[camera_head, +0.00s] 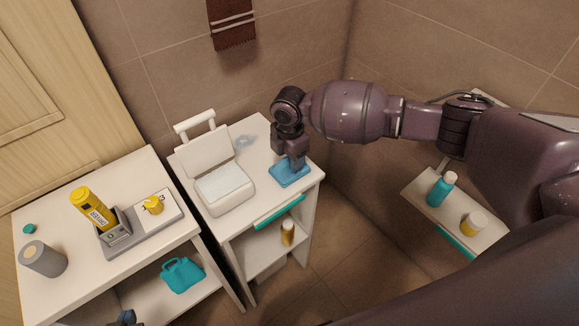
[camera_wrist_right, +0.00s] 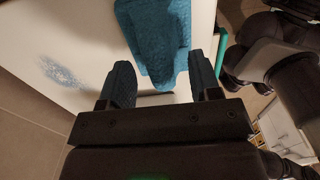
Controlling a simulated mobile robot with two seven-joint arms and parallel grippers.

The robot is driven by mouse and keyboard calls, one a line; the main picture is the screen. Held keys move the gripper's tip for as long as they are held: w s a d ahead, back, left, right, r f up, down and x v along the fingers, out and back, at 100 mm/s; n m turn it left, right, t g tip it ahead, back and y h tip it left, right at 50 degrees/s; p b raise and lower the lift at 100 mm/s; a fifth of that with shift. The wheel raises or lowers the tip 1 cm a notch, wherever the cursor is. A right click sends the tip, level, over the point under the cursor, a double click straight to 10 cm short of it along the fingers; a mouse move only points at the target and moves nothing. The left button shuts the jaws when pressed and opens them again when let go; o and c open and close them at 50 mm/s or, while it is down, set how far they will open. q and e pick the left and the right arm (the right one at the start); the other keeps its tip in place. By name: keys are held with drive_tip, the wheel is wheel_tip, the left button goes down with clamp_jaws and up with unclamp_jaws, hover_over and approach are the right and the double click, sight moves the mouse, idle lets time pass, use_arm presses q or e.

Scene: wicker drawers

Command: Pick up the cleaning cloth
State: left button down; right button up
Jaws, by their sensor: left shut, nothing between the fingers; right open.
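The blue cleaning cloth (camera_head: 289,177) lies on the top of the white middle cabinet (camera_head: 262,200), close to its right front corner. My right gripper (camera_head: 296,166) points down just over the cloth in the head view. In the right wrist view, the gripper's (camera_wrist_right: 163,82) two fingers are open, with the near end of the cloth (camera_wrist_right: 162,40) showing between and beyond them. I cannot tell whether the fingers touch the cloth. My left gripper (camera_head: 126,317) shows only as a small dark part at the bottom edge, shut and away from the cloth.
A white case (camera_head: 220,188) with a raised lid stands left of the cloth. A bluish smudge (camera_head: 243,142) marks the cabinet top behind. A left cabinet (camera_head: 75,240) bears a yellow bottle (camera_head: 92,208) and a grey cylinder (camera_head: 43,260). Walls close in behind and right.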

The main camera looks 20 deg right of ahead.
drive_tip(key=shift+f, duration=0.5)
use_arm(q)
drive_tip(key=shift+s+f, duration=0.15)
drive_tip(key=shift+s, duration=0.05)
drive_tip(key=shift+s, duration=0.1)
use_arm(e)
drive_tip(key=shift+c, duration=0.4)
drive_tip(key=c, duration=0.9)
drive_tip(key=shift+r, duration=0.15)
